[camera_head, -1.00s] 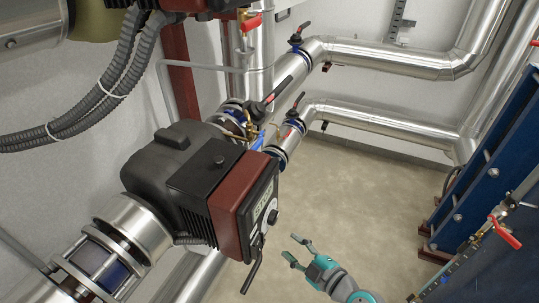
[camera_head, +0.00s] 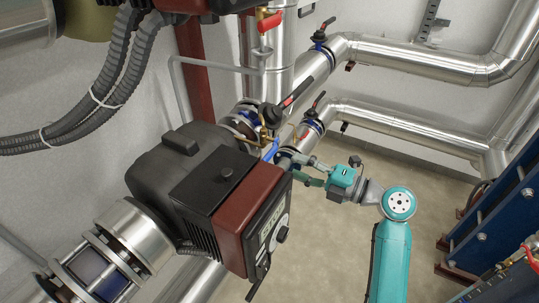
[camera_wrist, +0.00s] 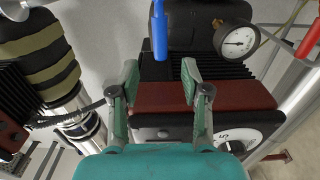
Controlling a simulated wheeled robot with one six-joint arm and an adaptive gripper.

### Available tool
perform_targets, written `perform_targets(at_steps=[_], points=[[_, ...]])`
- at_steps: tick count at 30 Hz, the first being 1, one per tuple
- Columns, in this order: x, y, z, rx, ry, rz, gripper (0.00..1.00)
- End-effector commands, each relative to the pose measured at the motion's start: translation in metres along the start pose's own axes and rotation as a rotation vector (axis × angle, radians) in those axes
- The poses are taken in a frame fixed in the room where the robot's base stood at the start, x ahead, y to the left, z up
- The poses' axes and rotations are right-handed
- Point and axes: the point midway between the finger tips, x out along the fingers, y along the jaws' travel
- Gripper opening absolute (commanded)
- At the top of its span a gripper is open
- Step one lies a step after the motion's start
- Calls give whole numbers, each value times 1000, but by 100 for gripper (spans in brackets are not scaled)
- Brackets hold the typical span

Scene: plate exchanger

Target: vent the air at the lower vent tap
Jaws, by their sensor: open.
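A small brass tap (camera_head: 266,136) with a blue lever (camera_head: 271,150) sits on the pipe behind the pump in the head view; I cannot tell for certain that it is the lower vent tap. My gripper (camera_head: 298,171) is open, close to the right of the blue lever in the head view. In the wrist view my gripper (camera_wrist: 160,78) shows nothing held. Part of the brass tap is hidden behind the pump.
The black pump (camera_head: 205,190) with its dark red control box (camera_head: 248,215) stands just left of my gripper. A pressure gauge (camera_wrist: 238,42) and a red lever (camera_wrist: 309,38) show in the wrist view. Another red-handled tap (camera_head: 268,22) is above.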

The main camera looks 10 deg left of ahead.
Motion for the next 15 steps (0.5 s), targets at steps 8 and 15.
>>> perform_targets(at_steps=[8,15], points=[[51,0,-1,2,2,0,47],[81,0,0,2,0,0,47]])
